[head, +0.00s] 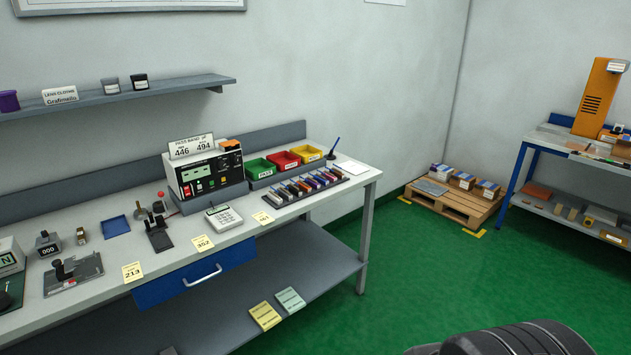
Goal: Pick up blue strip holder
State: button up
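A dark rack (271,204) lies on the grey workbench, in front of the green, red and yellow bins. It holds a row of several narrow coloured strip holders (303,186), with red, purple and bluish tones among them. They are too small here to tell surely which one is the blue strip holder. My gripper's fingers are not in view. A dark ribbed part of my own arm (515,341) shows at the bottom right, well apart from the bench and rack, and nothing is seen held.
The workbench (225,236) also carries a meter box (207,174), a white calculator-like device (223,217), a blue tray (116,225) and a pen stand (332,150). A shelf hangs above. Green floor right of the bench is clear up to a pallet (453,203) and blue-framed table (520,170).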

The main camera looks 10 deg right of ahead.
aim_at(319, 179)
jog(key=i+l+u, duration=0.2)
jog(key=i+l, duration=0.15)
jog(key=i, duration=0.25)
jog(key=i+l+u, duration=0.25)
jog(key=i+l, duration=0.2)
jog(key=i, duration=0.15)
jog(key=i+l+u, duration=0.2)
jog(key=i+l, duration=0.35)
jog(key=i+l+u, duration=0.2)
jog(key=i+l, duration=0.3)
jog(key=i+l+u, duration=0.25)
jog(key=i+l, duration=0.2)
jog(key=l, duration=0.35)
